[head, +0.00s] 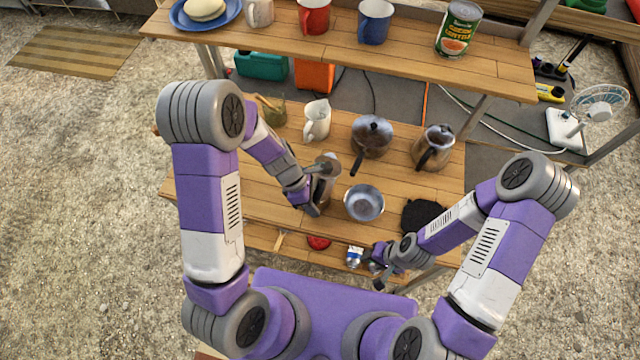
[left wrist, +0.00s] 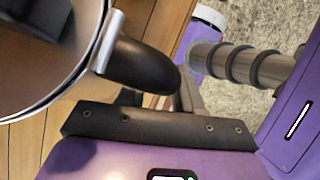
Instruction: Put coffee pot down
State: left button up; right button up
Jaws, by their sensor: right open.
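The metal coffee pot (head: 327,168) is at my left gripper, over the left middle of the wooden middle shelf. My left arm hides part of it. In the left wrist view, its round metal rim and black handle (left wrist: 140,66) fill the upper left. My left gripper (head: 312,207) is shut on the handle. I cannot tell whether the pot's base touches the shelf. My right gripper (head: 374,268) is open and empty, in front of the shelf's front edge, near the lower shelf's items.
The upper shelf (head: 350,62) overhangs the back. Bare wood lies left of my left gripper.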

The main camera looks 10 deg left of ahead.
pick_arm(q)
jog(key=shift+c, duration=0.3)
jog(key=shift+r, duration=0.1)
grip_shut()
